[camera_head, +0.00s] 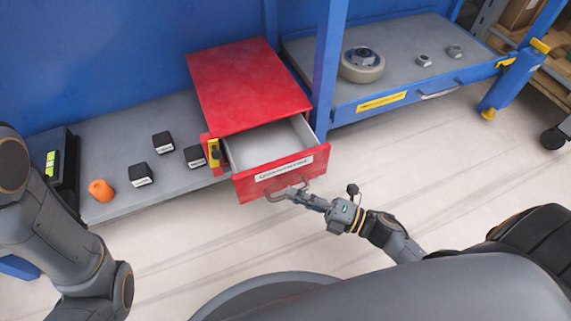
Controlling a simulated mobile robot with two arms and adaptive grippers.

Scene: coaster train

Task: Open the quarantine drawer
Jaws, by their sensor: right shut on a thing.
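The red quarantine drawer (283,178) stands pulled part way out of its red cabinet (247,85), below and in front of the cabinet top. Its grey inside shows and looks empty. A white label is on its front, with a handle (276,198) below. My right gripper (297,194) is at the handle, shut on it, with its arm coming from the lower right. A yellow and black latch (214,153) is at the cabinet's left front edge. My left arm shows at the left, but its gripper is out of view.
On the grey bench (180,180) left of the cabinet are several small black blocks (140,174), an orange piece (101,190) and a black case (62,165). A blue post (327,70) stands right of the cabinet. A wheel-like part (362,66) sits on the right bench. Floor in front is clear.

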